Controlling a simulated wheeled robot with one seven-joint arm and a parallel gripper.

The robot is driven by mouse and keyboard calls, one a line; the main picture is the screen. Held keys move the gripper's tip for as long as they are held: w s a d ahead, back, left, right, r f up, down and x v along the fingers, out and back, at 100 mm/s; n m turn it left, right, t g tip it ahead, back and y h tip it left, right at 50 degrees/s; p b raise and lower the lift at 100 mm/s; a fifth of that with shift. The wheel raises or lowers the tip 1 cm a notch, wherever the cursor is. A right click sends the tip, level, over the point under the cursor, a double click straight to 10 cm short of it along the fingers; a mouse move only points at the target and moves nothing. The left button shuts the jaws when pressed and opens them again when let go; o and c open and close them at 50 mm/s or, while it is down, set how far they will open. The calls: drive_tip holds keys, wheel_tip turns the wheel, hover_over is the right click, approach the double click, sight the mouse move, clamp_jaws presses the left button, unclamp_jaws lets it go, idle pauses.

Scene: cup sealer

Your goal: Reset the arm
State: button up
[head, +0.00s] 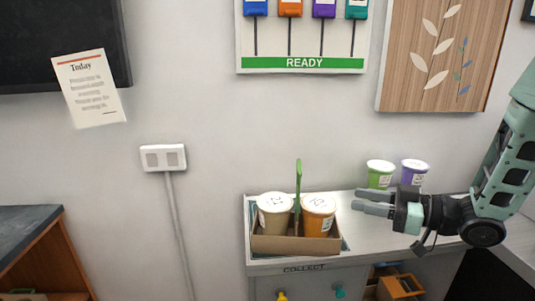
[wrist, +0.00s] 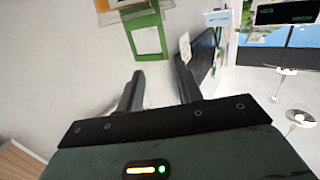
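My gripper (head: 373,203) is at the right of the head view, pointing left above the counter, to the right of a brown cup carrier (head: 285,244). In the wrist view its two dark fingers (wrist: 158,88) stand apart with nothing between them, so it is open and empty. My arm comes in from the right edge of the head view.
A green cup (head: 379,174) and a purple cup (head: 413,172) stand at the back of the counter (head: 348,234), behind my gripper. A green-edged READY board (head: 303,62) hangs above. A dark-topped cabinet (head: 27,225) is at the left.

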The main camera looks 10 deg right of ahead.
drive_tip(key=a+f+m+g+h, duration=0.1)
drive_tip(key=a+f+m+h, duration=0.15)
drive_tip(key=a+h, duration=0.6)
drive_tip(key=s+a+g+h, duration=0.2)
drive_tip(key=s+g, duration=0.2)
drive_tip(key=s, duration=0.8)
drive_tip(key=s+a+m+g+h, duration=0.1)
drive_tip(key=s+g+h, duration=0.2)
drive_tip(key=s, duration=1)
drive_tip(key=shift+s+a+f+g, duration=0.15)
drive_tip(key=shift+a+f+g, duration=0.2)
drive_tip(key=shift+g, duration=0.35)
drive_tip(key=shift+r+h, duration=0.1)
drive_tip(key=shift+h, duration=0.15)
